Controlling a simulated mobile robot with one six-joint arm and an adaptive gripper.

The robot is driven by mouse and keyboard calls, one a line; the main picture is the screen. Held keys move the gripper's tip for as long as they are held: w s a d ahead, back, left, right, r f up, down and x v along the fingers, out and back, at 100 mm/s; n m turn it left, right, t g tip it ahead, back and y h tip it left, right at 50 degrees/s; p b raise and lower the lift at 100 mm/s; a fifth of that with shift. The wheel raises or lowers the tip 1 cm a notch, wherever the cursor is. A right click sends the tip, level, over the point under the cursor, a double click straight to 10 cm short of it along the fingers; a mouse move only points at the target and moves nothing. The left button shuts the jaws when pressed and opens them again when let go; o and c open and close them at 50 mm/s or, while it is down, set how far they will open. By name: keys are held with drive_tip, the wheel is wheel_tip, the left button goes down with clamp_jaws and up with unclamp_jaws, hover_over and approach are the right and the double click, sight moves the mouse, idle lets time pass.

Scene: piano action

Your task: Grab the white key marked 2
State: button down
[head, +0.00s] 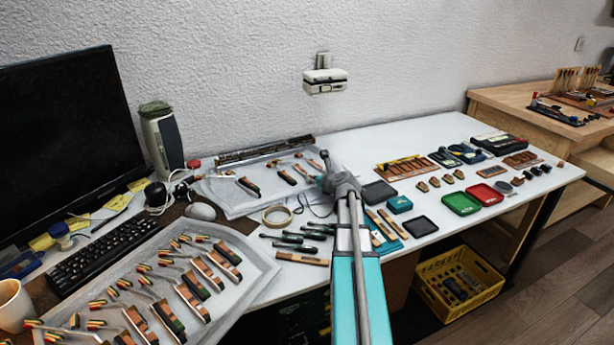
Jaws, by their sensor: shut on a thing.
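My arm reaches from the bottom of the head view up over the table, and its grey wrist joints end beside the white sheet. My gripper's fingers are hidden behind the wrist and arm, so what lies between them does not show. I cannot make out a white key marked 2; no such mark is readable at this size. Long pale wooden strips (390,222) lie on a blue mat just right of my arm. Another pale wooden strip (302,259) lies left of my arm, near the table's front edge.
A lined tray (262,268) with several hammer parts lies front left, near a keyboard (93,252) and a monitor (68,140). Green (460,203) and red (487,195) trays stand right. A yellow crate (482,268) is on the floor.

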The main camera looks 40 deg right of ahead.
drive_tip(key=shift+r, duration=0.2)
wheel_tip(320, 180, up, 2)
drive_tip(key=p, duration=0.2)
drive_tip(key=shift+r+p, duration=0.1)
drive_tip(key=shift+p, duration=0.2)
drive_tip(key=s+d+r+p, duration=0.1)
drive_tip(key=r+p, duration=0.1)
drive_tip(key=s+d+r+p, duration=0.1)
drive_tip(key=r+p, duration=0.1)
drive_tip(key=d+r+p, duration=0.2)
drive_tip(key=shift+s+r+p, duration=0.35)
drive_tip(key=shift+s, duration=0.05)
drive_tip(key=s+d+r+p, duration=0.3)
drive_tip(key=s+d, duration=0.2)
drive_tip(key=d, duration=0.2)
drive_tip(key=shift+s+d+r+p, duration=0.15)
drive_tip(key=shift+s+r+p, duration=0.1)
drive_tip(key=shift+r+p, duration=0.1)
drive_tip(key=shift+r, duration=0.15)
